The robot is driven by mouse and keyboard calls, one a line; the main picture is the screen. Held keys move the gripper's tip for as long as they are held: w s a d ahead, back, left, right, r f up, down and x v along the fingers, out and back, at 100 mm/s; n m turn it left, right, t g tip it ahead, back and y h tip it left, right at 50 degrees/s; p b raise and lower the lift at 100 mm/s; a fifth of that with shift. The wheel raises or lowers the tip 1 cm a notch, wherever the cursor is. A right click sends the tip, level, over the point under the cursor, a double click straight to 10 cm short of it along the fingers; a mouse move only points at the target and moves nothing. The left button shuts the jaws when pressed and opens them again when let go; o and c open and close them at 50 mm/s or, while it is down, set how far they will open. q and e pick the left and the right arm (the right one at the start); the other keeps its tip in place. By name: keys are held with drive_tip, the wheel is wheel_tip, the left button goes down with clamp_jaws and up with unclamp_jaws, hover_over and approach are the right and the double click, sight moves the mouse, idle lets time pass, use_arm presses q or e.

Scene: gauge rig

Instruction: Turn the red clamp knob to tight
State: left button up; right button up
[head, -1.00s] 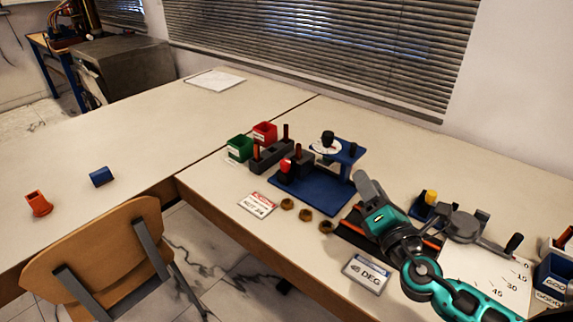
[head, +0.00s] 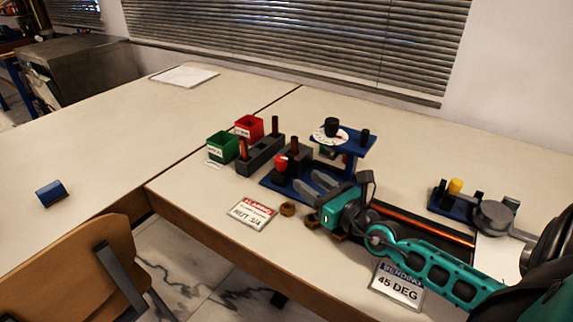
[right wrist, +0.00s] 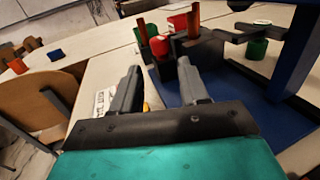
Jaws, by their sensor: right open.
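The red clamp knob (head: 281,163) sits on a dark block at the left part of the blue gauge rig (head: 272,184). In the right wrist view the red knob (right wrist: 159,47) shows just beyond and between the fingertips. My right gripper (head: 308,183) is open and empty, with its fingers pointing at the knob from the right and front, apart from it. The gripper's two grey fingers (right wrist: 160,75) show wide apart in the right wrist view. The knob's pointer or markings are too small to read. My left gripper is not in view.
A white dial (head: 328,136) and a raised blue shelf (head: 352,143) stand right of the knob. Green (head: 222,147) and red (head: 249,127) bins and a grey block with orange posts (head: 262,156) stand behind left.

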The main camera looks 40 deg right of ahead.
sight(284, 164)
drive_tip(key=w, duration=0.8)
drive_tip(key=shift+w+a, duration=0.1)
drive_tip(key=shift+a, duration=0.2)
drive_tip(key=shift+w, duration=0.3)
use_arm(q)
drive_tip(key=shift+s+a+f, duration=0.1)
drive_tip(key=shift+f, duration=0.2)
use_arm(e)
drive_tip(key=c, duration=0.8)
drive_tip(key=shift+o, duration=0.2)
drive_tip(key=m+h+p, duration=0.1)
drive_tip(key=p, duration=0.1)
drive_tip(key=shift+a+r+p, duration=0.1)
drive_tip(key=shift+r+p, duration=0.25)
drive_tip(key=shift+p, duration=0.05)
drive_tip(key=shift+h+p, duration=0.4)
drive_tip(key=shift+p, duration=0.1)
drive_tip(key=shift+a+f+m+h+p, duration=0.1)
drive_tip(key=shift+f+m+h+p, duration=0.05)
drive_tip(key=shift+m+h+p, duration=0.35)
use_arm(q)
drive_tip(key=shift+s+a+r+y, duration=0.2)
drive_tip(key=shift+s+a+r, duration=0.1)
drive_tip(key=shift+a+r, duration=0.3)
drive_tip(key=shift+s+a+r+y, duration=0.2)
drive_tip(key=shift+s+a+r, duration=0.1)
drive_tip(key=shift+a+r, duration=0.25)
use_arm(e)
drive_tip(key=shift+f, duration=0.2)
